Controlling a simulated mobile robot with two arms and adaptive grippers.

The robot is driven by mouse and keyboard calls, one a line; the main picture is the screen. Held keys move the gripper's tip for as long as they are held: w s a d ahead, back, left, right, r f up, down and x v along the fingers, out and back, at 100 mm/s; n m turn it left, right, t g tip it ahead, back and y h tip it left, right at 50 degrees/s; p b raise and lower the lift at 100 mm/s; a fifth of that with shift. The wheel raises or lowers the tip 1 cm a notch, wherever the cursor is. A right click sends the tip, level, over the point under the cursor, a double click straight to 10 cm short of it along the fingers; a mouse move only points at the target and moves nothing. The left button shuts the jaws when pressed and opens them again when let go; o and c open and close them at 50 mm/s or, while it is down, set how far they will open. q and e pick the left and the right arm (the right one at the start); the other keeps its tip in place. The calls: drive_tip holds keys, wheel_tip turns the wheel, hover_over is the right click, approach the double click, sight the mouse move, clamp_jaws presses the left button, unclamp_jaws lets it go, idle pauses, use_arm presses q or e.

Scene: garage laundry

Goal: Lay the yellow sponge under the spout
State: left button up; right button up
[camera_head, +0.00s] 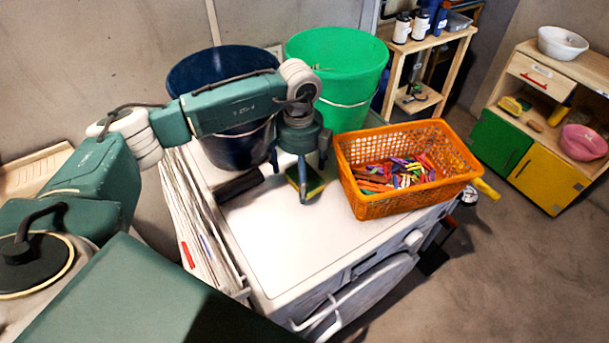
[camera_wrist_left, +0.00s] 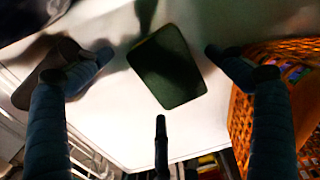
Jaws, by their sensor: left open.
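The sponge (camera_head: 315,187), with a dark green top and some yellow at its edge, lies on the white washing machine top (camera_head: 290,245). My left gripper (camera_head: 300,176) points down over it with its three fingers spread, partly hiding it. In the left wrist view the sponge (camera_wrist_left: 168,68) appears as a dark green square between the open fingers (camera_wrist_left: 158,76), with nothing gripped. I cannot make out a spout in either view. My right gripper is not in view.
An orange basket (camera_head: 360,205) of clothes pegs stands close right of my gripper. A dark blue bucket (camera_head: 195,75) and a green bucket (camera_head: 335,60) stand behind. The machine top's front is clear.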

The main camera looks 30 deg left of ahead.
use_arm(q)
drive_tip(key=shift+f, duration=0.35)
drive_tip(key=c, duration=0.9)
drive_tip(key=shift+r, duration=0.1)
drive_tip(key=shift+r+b, duration=1.3)
drive_tip(key=shift+r, duration=8.7)
